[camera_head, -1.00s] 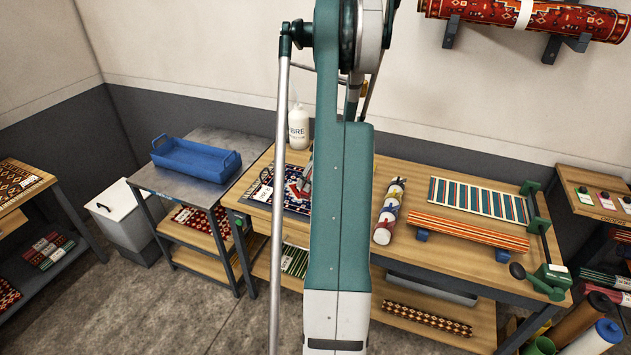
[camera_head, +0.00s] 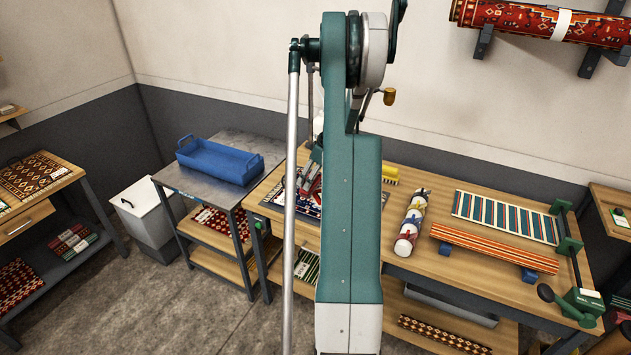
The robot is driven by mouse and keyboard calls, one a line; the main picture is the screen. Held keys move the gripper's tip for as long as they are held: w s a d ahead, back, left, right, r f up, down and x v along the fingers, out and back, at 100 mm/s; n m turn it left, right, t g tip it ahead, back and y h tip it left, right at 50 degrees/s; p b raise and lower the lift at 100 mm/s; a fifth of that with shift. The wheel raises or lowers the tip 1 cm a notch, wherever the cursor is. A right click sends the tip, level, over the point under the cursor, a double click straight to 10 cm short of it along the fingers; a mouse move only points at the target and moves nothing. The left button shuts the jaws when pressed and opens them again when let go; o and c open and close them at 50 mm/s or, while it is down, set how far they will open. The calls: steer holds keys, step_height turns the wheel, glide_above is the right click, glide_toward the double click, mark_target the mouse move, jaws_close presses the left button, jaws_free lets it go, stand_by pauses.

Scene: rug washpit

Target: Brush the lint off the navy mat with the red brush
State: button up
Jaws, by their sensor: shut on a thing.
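The navy mat (camera_head: 309,208) lies on the left end of the wooden workbench, dark blue with a white and red pattern. My arm and a pale rod cover parts of it. My gripper (camera_head: 311,174) is low over the mat, small and partly hidden by my arm. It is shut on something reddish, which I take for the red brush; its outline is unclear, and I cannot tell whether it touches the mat. Lint cannot be made out at this size.
A yellow brush (camera_head: 390,174) lies right of my arm. A tied roll (camera_head: 411,222), a striped rug (camera_head: 505,217) and a striped bar (camera_head: 494,248) lie farther right. A blue tray (camera_head: 219,160) stands on the metal table left. A white bin (camera_head: 147,212) is beside it.

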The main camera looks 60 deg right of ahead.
step_height(320, 180, up, 4)
steer(key=shift+s+a+f+p, duration=0.15)
steer(key=shift+p, duration=0.15)
steer(key=shift+r, duration=0.35)
steer(key=shift+r+p, duration=0.55)
steer(key=shift+r, duration=1.25)
steer(key=shift+s, duration=0.1)
steer(key=s, duration=1.4)
steer(key=shift+s+f+b, duration=0.2)
steer(key=shift+s+b, duration=0.15)
steer(key=shift+b, duration=0.1)
steer(key=shift+f, duration=0.15)
